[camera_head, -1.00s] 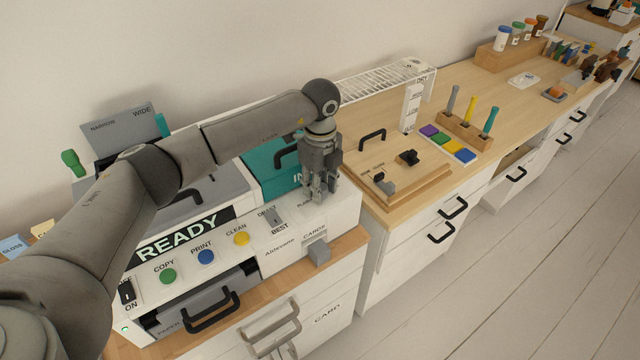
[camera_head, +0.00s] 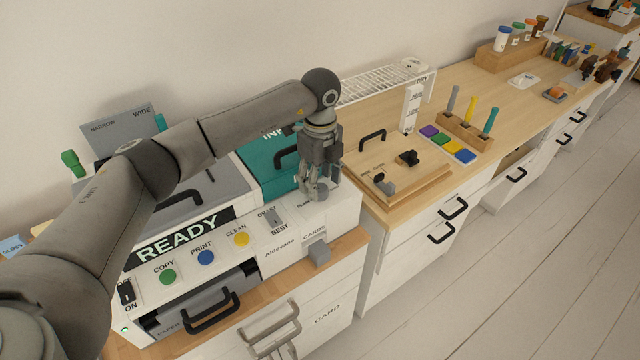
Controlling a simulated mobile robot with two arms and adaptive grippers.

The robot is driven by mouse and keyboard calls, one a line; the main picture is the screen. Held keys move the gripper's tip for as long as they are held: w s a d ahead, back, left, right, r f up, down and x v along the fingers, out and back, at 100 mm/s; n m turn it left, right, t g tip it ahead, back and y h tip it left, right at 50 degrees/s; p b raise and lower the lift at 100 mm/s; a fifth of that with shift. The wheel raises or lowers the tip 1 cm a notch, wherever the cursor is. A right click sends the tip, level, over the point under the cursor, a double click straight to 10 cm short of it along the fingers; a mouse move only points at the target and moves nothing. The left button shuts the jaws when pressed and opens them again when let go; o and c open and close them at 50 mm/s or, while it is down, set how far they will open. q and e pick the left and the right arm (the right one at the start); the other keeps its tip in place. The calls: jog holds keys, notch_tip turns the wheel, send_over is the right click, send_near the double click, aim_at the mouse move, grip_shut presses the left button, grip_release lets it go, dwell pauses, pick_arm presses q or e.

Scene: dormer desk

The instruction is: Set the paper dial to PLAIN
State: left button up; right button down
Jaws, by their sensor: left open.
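The white printer (camera_head: 345,217) stands on the desk with a READY display (camera_head: 184,236) on its front. My left gripper (camera_head: 319,190) is open, pointing down over the right end of the printer's top panel. A small round grey part, likely the paper dial (camera_head: 322,189), shows between its fingers. The fingers hide most of the dial and its labels, so its setting cannot be read. Whether the fingers touch it cannot be told. My right gripper is not in view.
Green, blue and yellow buttons (camera_head: 241,239), a DRAFT/BEST switch (camera_head: 274,218) and a grey CARDS lever (camera_head: 319,252) are left of and below the gripper. The teal ink cover (camera_head: 270,170) is close behind it. A wooden board (camera_head: 405,185) lies to the right.

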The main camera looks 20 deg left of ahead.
aim_at(320, 188)
pick_arm(q)
notch_tip(320, 188, up, 10)
dwell(0.3)
jog(key=shift+s+f, duration=0.1)
dwell(0.3)
